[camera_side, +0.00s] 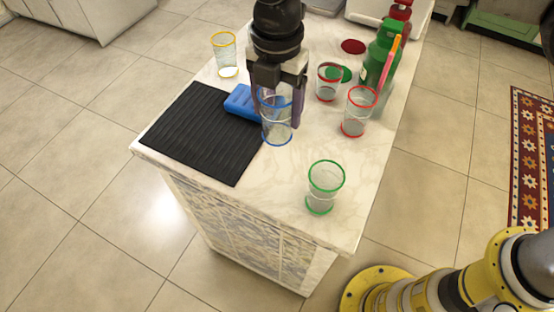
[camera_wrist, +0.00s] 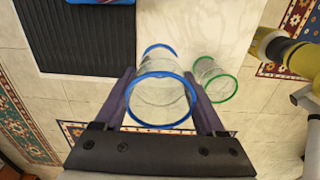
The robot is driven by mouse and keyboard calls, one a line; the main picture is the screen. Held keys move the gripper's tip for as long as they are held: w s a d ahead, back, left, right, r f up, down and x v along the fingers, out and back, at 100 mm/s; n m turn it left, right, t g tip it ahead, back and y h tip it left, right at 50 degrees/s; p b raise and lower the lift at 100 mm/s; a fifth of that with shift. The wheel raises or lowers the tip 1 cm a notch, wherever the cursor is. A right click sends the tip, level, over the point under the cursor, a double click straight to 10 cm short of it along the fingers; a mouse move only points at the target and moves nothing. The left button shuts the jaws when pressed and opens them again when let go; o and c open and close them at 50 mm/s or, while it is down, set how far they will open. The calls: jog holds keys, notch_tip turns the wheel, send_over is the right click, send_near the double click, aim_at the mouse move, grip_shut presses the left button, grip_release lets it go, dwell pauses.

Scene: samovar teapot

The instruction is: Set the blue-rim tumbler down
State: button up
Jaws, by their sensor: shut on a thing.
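The blue-rim tumbler (camera_side: 277,132) is clear glass with blue bands at rim and base. My gripper (camera_side: 279,112) is shut on it, with one finger on each side. In the side view it looks upright beside the right edge of the black ribbed mat (camera_side: 200,135). I cannot tell whether its base touches the marble counter (camera_side: 250,205). In the wrist view the tumbler (camera_wrist: 160,100) sits between the two fingers, its blue rim toward the camera. My gripper hides part of its upper side in the side view.
A green-rim tumbler (camera_side: 325,188) stands nearer the front. Red-rim tumblers (camera_side: 358,112) (camera_side: 328,84), a green bottle (camera_side: 378,66) and a red bottle (camera_side: 399,14) are right and behind. A blue block (camera_side: 240,102) lies left; a yellow-rim tumbler (camera_side: 225,56) stands back left.

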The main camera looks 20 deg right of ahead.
notch_tip(320, 180, down, 10)
jog(key=shift+s+a+f, duration=0.1)
dwell(0.4)
jog(key=shift+f, duration=0.1)
jog(key=o, duration=1.3)
jog(key=shift+o, duration=0.2)
notch_tip(320, 180, up, 11)
jog(key=shift+r, duration=0.7)
